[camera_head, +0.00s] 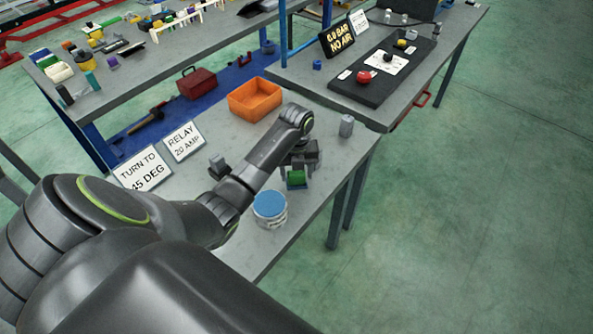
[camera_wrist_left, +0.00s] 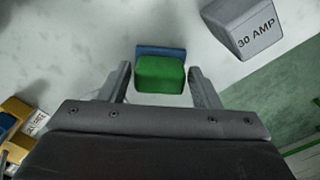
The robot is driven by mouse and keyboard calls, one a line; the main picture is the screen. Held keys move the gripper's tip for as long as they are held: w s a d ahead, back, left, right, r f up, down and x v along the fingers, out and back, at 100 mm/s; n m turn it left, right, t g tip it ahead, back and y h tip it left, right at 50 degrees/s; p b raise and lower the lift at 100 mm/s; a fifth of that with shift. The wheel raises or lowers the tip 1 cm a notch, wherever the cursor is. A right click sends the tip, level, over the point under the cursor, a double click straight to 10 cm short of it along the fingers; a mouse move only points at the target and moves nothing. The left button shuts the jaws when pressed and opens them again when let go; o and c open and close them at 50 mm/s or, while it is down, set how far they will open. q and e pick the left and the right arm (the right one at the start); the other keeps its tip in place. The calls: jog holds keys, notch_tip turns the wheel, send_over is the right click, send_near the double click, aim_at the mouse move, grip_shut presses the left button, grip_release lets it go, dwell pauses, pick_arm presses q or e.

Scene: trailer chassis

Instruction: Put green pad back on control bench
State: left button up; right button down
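The green pad (camera_head: 296,178) is near the front right edge of the near grey bench (camera_head: 325,208), by my left gripper (camera_head: 300,168). In the left wrist view the green pad (camera_wrist_left: 160,75) lies between the two fingers of my left gripper (camera_wrist_left: 160,78), with a blue part (camera_wrist_left: 160,52) right beyond it. The fingers are spread, with a narrow gap visible on each side of the pad. I cannot tell the pad's exact height above the bench. My right gripper is not in view. No bench is labelled as the control bench.
A blue-topped round item (camera_head: 269,205), a grey block (camera_head: 347,126), an orange bin (camera_head: 255,99) and "TURN TO 45 DEG" (camera_head: 143,168) and "RELAY 20 AMP" (camera_head: 184,141) signs stand around. A block marked "30 AMP" (camera_wrist_left: 243,25) is close right. Open floor lies right.

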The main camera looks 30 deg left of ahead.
aim_at(296, 172)
pick_arm(q)
jog(key=shift+o, duration=1)
jog(key=shift+r, duration=0.15)
notch_tip(296, 172, up, 4)
jog(key=shift+f+b, duration=0.1)
jog(key=shift+b, duration=0.5)
notch_tip(296, 172, up, 8)
jog(key=p, duration=0.6)
